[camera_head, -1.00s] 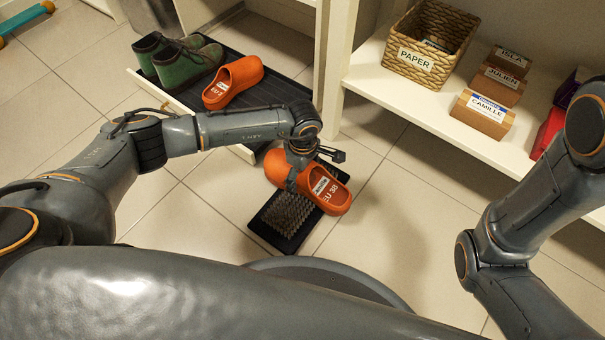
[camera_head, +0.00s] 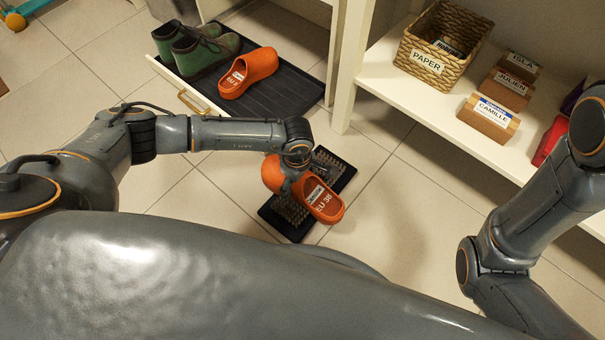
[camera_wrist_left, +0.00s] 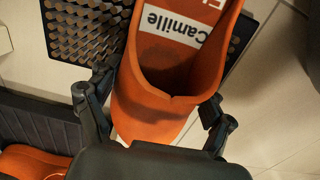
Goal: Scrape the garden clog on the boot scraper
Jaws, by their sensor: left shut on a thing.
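An orange clog (camera_head: 324,203) marked EU 38 is held over the boot scraper by my left gripper (camera_head: 290,180). The black boot scraper (camera_head: 340,166) lies on the floor with metal bristles showing on both sides of the clog. It also shows in the left wrist view (camera_wrist_left: 85,35). Whether the sole touches the bristles is hidden. My right gripper is out of view.
A second orange clog (camera_head: 248,73) and green boots (camera_head: 200,50) stand on a pulled-out dark tray (camera_head: 285,95). A white shelf (camera_head: 410,97) holds a PAPER basket (camera_head: 440,45) and name boxes (camera_head: 490,115). Tiled floor right of the scraper is clear.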

